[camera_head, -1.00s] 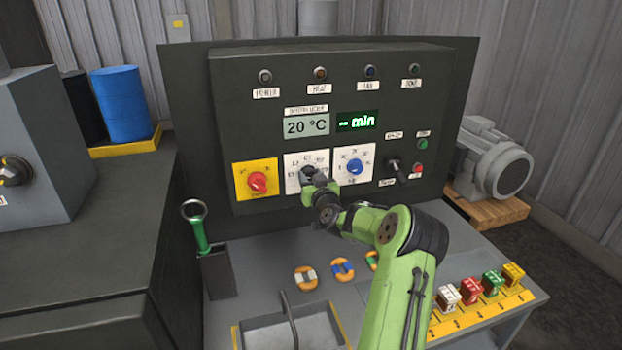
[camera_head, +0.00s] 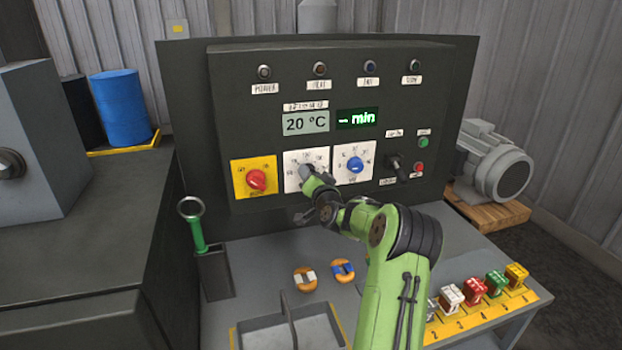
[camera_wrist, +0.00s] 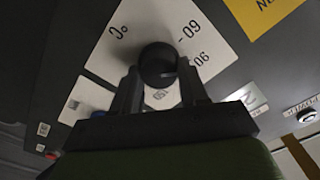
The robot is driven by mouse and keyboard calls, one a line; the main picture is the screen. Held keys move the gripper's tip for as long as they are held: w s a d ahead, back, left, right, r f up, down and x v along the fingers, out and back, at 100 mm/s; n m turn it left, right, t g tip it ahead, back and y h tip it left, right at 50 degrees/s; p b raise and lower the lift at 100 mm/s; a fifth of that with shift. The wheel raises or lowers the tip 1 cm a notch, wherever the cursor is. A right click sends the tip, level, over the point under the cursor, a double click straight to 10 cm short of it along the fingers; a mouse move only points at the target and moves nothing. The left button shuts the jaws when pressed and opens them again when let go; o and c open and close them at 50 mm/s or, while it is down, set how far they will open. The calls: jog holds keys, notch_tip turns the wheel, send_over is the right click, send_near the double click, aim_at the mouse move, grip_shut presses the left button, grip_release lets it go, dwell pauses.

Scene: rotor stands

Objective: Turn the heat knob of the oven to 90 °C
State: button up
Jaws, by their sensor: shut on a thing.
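The heat knob (camera_wrist: 157,64) is black and round. It sits on a white dial plate (camera_head: 294,158) between the yellow and the other white plate on the oven panel. My gripper (camera_wrist: 158,80) is shut on the heat knob, with one finger on each side in the wrist view. My gripper (camera_head: 308,180) hides most of the knob in the head view. The wrist view shows the dial marks turned over, with what look like 60 and 90 at the right of the knob. I cannot tell where the knob points. The temperature display (camera_head: 306,122) reads 20 °C.
A red knob (camera_head: 256,180) on yellow is to the left, a blue knob (camera_head: 355,164) to the right. A black lever (camera_head: 397,165) is further right. A green-handled tool (camera_head: 195,225) stands at the left. Coloured blocks (camera_head: 473,286) line the bench's right front.

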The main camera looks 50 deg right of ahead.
jog(key=shift+m, duration=0.6)
jog(key=o, duration=1.1)
jog(key=shift+c, duration=0.2)
jog(key=shift+s, duration=0.15)
jog(key=b+v, duration=0.4)
jog(key=v, duration=1.1)
jog(key=shift+s+a+b, duration=0.15)
jog(key=shift+s+b, duration=0.1)
jog(key=shift+b, duration=0.15)
